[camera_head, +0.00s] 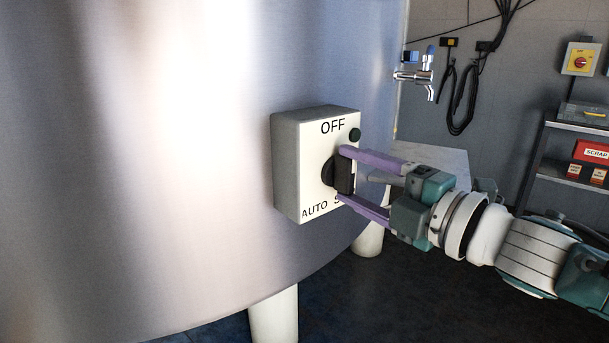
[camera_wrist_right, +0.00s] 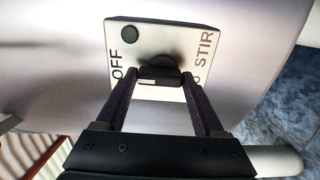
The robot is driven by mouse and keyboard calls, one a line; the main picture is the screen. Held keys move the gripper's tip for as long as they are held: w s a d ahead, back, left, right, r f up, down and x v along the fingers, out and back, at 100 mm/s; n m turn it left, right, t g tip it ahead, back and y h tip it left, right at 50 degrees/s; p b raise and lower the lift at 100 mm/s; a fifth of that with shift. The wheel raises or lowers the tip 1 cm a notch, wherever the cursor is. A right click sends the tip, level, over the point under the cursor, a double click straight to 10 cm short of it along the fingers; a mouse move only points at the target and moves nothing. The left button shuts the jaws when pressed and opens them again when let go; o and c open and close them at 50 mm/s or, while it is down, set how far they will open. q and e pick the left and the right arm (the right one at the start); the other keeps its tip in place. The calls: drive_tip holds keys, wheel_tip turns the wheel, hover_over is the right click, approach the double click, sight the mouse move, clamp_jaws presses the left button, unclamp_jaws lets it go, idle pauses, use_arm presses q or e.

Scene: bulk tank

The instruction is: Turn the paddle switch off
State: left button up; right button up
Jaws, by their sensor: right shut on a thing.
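The control box (camera_head: 302,170) is a pale box on the side of the steel tank, lettered OFF at the top and AUTO at lower left, with more lettering at lower right partly hidden by my finger. STIR reads clearly on it in the right wrist view (camera_wrist_right: 121,35). The black paddle switch (camera_head: 329,172) sits in the middle of its face. My right gripper (camera_head: 342,174) is shut on the paddle, one purple finger above and one below. In the right wrist view the paddle (camera_wrist_right: 160,70) lies between the fingertips, with a small pale mark near its OFF-side end. My left gripper is not in view.
A dark round button (camera_head: 355,134) is at the box's upper right. The tank (camera_head: 180,150) fills the left and stands on pale legs (camera_head: 274,315). A tap (camera_head: 415,76) juts out behind. A shelf (camera_head: 570,126) stands at the right. Dark floor lies below.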

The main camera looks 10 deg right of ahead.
drive_tip(key=o, duration=1.4)
drive_tip(key=shift+s, duration=0.1)
drive_tip(key=shift+s+d, duration=0.15)
drive_tip(key=shift+s, duration=0.05)
drive_tip(key=p+v, duration=0.1)
drive_tip(key=v, duration=0.8)
drive_tip(key=shift+s+p, duration=0.15)
drive_tip(key=shift+p, duration=0.2)
